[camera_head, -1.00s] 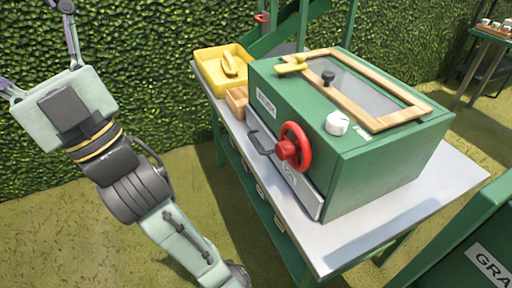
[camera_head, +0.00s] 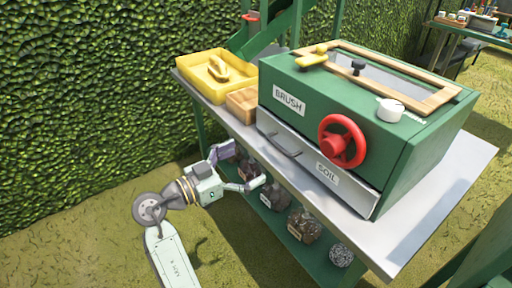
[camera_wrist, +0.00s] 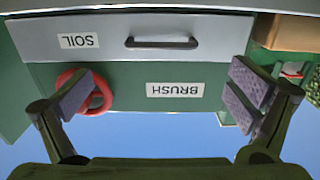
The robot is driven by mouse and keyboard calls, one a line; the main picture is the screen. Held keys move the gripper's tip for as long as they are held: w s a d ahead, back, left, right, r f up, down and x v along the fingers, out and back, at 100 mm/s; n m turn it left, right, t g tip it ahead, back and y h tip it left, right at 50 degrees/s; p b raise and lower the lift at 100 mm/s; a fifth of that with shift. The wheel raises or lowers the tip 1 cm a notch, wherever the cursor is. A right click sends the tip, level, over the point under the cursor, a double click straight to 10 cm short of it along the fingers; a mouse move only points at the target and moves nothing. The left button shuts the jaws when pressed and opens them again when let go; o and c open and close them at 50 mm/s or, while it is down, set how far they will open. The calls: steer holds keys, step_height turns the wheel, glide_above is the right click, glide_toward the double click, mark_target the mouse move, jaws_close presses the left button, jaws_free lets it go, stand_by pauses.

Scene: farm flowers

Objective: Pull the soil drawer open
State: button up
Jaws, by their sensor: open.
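The soil drawer (camera_head: 309,166) is a grey front panel labelled SOIL, low on the green box (camera_head: 325,117). It looks shut. Its dark bar handle (camera_head: 283,145) is at the panel's left part. The wrist view shows the drawer (camera_wrist: 229,33) upside down, with the handle (camera_wrist: 161,43) near the middle, between the fingers in the picture but apart from them. My gripper (camera_head: 239,166) is open and empty in front of the table's front edge, left of and below the handle. In the wrist view my gripper (camera_wrist: 163,92) has its two purple-grey pads spread wide.
A red wheel (camera_head: 342,141) sticks out from the box front, right of the handle. A yellow tray (camera_head: 205,87) and a wooden box (camera_head: 242,104) stand to the left on the grey table (camera_head: 418,228). Grass in front is open.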

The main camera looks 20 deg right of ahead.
mark_target(277, 147)
steer(key=p+x, duration=0.2)
steer(key=x, duration=0.7)
steer(key=shift+s+r, duration=0.1)
steer(key=shift+p+x, duration=0.3)
steer(key=shift+x, duration=0.5)
steer(key=shift+a, duration=0.1)
steer(key=c, duration=1.4)
steer(key=shift+c, duration=0.2)
